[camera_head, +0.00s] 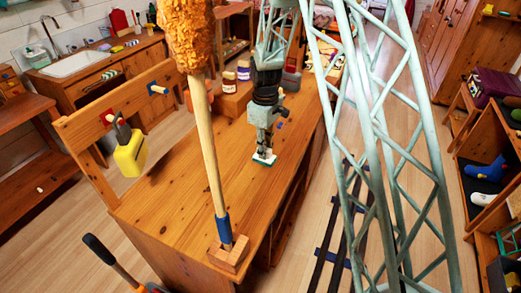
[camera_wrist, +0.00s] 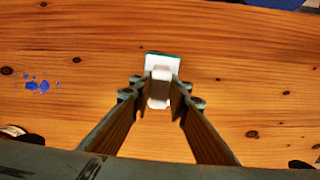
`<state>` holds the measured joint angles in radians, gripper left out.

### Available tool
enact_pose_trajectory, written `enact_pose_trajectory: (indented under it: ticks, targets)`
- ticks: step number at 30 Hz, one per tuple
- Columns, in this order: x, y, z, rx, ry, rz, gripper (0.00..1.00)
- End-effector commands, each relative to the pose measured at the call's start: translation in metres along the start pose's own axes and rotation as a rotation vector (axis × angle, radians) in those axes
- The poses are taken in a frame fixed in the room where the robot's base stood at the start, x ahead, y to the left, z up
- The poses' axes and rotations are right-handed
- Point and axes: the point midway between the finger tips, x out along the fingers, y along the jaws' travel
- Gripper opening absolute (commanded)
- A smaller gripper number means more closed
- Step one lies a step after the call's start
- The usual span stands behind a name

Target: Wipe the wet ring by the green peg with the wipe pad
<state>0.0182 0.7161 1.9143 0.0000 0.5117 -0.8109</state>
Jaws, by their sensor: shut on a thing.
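My gripper (camera_head: 264,138) is shut on the wipe pad (camera_head: 264,158), a white block with a teal-green edge. In the wrist view the pad (camera_wrist: 163,66) sits between the two fingertips (camera_wrist: 160,92). The pad is over the wooden bench top (camera_head: 165,205); I cannot tell whether it touches the wood. Small blue spots (camera_wrist: 40,86) lie on the wood, left of the pad in the wrist view. I cannot make out a green peg or a wet ring in either view.
An orange duster (camera_head: 208,130) stands in a wooden block (camera_head: 229,255) at the bench's near end. Jars (camera_head: 229,82) stand behind.

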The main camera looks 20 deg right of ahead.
Motion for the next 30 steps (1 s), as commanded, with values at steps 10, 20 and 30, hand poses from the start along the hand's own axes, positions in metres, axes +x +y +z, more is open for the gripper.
enact_pose_trajectory:
  ticks: [10,20,30]
  targets:
    - [0.000,0.001,-0.026,0.006,0.001,0.001,0.02]
    - [-0.002,0.003,-0.053,0.012,0.001,0.001,0.02]
    - [-0.028,0.004,-0.068,0.016,0.004,0.003,0.02]
